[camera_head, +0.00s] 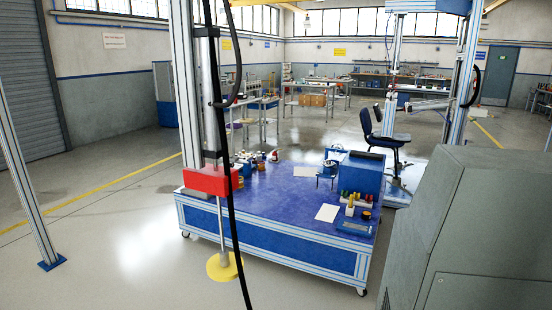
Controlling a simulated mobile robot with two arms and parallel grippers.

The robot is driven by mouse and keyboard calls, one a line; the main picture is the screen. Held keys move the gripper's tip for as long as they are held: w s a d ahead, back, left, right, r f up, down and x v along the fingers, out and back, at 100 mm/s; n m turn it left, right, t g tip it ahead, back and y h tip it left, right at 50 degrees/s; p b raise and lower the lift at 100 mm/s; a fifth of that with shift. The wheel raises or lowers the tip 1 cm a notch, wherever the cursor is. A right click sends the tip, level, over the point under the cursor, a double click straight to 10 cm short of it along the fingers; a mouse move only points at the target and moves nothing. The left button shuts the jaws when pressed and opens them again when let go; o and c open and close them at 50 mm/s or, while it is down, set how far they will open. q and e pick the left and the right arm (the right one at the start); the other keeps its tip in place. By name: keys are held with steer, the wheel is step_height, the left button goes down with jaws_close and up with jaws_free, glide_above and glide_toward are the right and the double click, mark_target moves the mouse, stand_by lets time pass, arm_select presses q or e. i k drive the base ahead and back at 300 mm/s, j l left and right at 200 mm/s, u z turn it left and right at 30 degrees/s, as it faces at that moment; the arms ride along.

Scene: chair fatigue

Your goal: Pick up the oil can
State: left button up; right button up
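No oil can can be told for certain at this size. Small cans and bottles (242,162) stand close together at the back left of the blue wheeled platform (275,204). A small white and red container (274,156) stands at the right end of this group. Several coloured small items (355,199), red, yellow and green, stand near the right edge of the platform. Neither of my grippers is in view.
A blue box (362,172) and white sheets (327,213) lie on the platform. A red block (207,180) on a metal column and a black cable stand before its left side. A grey cabinet (480,230) fills the lower right.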

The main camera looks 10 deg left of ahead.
mark_target(275, 156)
steer(key=i+j+u, duration=0.35)
steer(key=u, duration=0.15)
steer(key=i+j+u, duration=0.3)
steer(key=i+u, duration=0.2)
steer(key=i+j+u, duration=0.1)
steer(key=i+u, duration=0.25)
steer(key=u, duration=0.15)
steer(key=i+u, duration=0.4)
steer(key=i, duration=1.25)
steer(key=i+z, duration=0.8)
steer(key=i+j+z, duration=0.2)
steer(key=i+z, duration=0.2)
steer(key=i+l+z, duration=0.2)
steer(key=i+z, duration=0.2)
steer(key=i+l+z, duration=0.1)
steer(key=i+z, duration=0.15)
steer(key=z, duration=0.15)
steer(key=i+z, duration=0.4)
steer(key=k+j, duration=0.05)
